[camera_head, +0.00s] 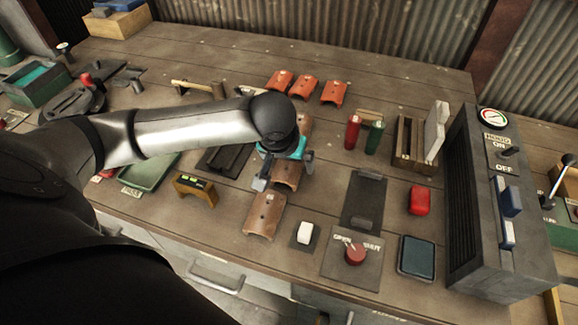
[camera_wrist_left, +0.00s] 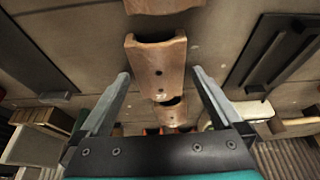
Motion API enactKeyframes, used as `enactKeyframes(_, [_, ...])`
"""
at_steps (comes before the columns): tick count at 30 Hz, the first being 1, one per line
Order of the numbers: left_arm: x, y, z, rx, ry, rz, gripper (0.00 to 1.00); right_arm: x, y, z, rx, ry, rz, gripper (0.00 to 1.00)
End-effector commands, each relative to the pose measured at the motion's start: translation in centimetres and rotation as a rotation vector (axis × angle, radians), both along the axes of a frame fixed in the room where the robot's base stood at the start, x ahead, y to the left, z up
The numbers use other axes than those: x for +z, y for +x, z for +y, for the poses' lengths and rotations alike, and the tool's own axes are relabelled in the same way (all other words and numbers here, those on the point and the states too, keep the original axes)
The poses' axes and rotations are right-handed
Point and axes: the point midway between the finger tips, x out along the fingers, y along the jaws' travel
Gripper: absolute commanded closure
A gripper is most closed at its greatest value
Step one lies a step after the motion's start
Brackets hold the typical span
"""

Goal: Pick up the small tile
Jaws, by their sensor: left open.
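Brown curved tiles lie in a row on the workbench: a near one (camera_head: 264,215), a middle one (camera_head: 287,175) and a far one (camera_head: 305,122) partly hidden by my arm. Three smaller-looking orange-red tiles (camera_head: 303,87) lie at the back. My left gripper (camera_head: 283,176) is open over the middle brown tile. In the left wrist view this tile (camera_wrist_left: 157,68) shows between the spread fingers (camera_wrist_left: 161,73), with no clear contact. The near tile (camera_wrist_left: 165,5) is cut off at the top, and the far one (camera_wrist_left: 172,112) is partly hidden by the gripper. My right gripper is out of view.
A dark grey control box (camera_head: 500,205) stands at the right. Red (camera_head: 352,132) and green (camera_head: 374,137) cylinders and a wooden rack (camera_head: 408,145) stand right of the tiles. A red knob panel (camera_head: 355,255) and white switch (camera_head: 304,232) lie in front. A yellow level (camera_head: 195,188) sits left.

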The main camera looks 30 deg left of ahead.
Motion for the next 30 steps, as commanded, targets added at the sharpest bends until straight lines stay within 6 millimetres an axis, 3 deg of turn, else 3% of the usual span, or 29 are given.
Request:
enactKeyframes(2, [0.03,0.00,-0.01,0.000,0.000,0.000,0.07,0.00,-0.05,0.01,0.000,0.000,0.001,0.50])
enactKeyframes(23, [0.03,-0.04,0.00,0.001,-0.001,0.001,0.85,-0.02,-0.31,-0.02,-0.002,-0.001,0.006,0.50])
enactKeyframes(30, [0.10,-0.01,0.00,0.001,0.000,0.000,0.88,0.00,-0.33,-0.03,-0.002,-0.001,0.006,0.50])
